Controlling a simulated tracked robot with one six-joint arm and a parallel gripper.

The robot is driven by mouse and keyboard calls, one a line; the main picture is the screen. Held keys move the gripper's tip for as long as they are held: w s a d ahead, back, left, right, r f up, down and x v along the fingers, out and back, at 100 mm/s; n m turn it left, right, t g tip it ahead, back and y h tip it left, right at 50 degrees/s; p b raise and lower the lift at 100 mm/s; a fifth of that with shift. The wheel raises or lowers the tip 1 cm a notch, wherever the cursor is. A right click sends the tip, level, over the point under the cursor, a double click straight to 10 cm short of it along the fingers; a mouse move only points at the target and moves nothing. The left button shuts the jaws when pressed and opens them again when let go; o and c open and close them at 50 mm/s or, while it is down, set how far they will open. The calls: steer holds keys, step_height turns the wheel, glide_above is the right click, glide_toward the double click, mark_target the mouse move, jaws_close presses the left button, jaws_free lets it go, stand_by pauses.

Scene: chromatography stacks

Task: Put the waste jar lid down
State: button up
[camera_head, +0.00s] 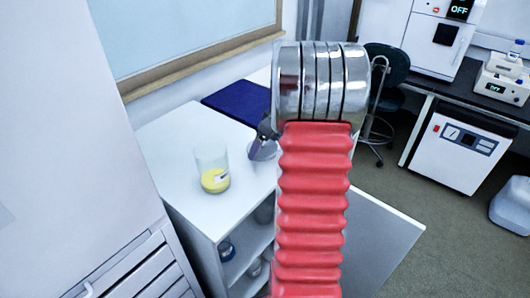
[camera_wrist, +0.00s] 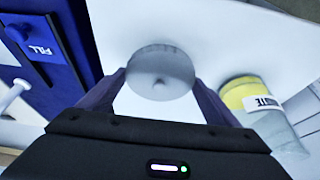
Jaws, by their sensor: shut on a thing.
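The waste jar lid (camera_wrist: 160,72) is a round grey disc between my two fingers in the wrist view. My gripper (camera_wrist: 160,84) is shut on it. In the head view the lid (camera_head: 262,151) is at the right part of the white cabinet top (camera_head: 180,135), partly hidden by my arm. I cannot tell whether the lid touches the top. The waste jar (camera_head: 212,168) is clear with yellow contents and stands open on the cabinet top, left of the lid. In the wrist view the jar (camera_wrist: 262,108) shows its WASTE label, to the right of my gripper.
A dark blue panel (camera_head: 238,102) lies at the back of the cabinet top; a blue part marked FILL (camera_wrist: 42,48) shows at left in the wrist view. The cabinet's door (camera_head: 385,235) stands open, with bottles on its shelves. Bare white surface surrounds the lid.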

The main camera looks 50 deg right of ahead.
mark_target(266, 149)
steer(key=shift+f, duration=1.8)
steer(key=o, duration=0.9)
steer(key=shift+o, duration=0.2)
steer(key=v, duration=1.2)
steer(key=shift+r, duration=0.1)
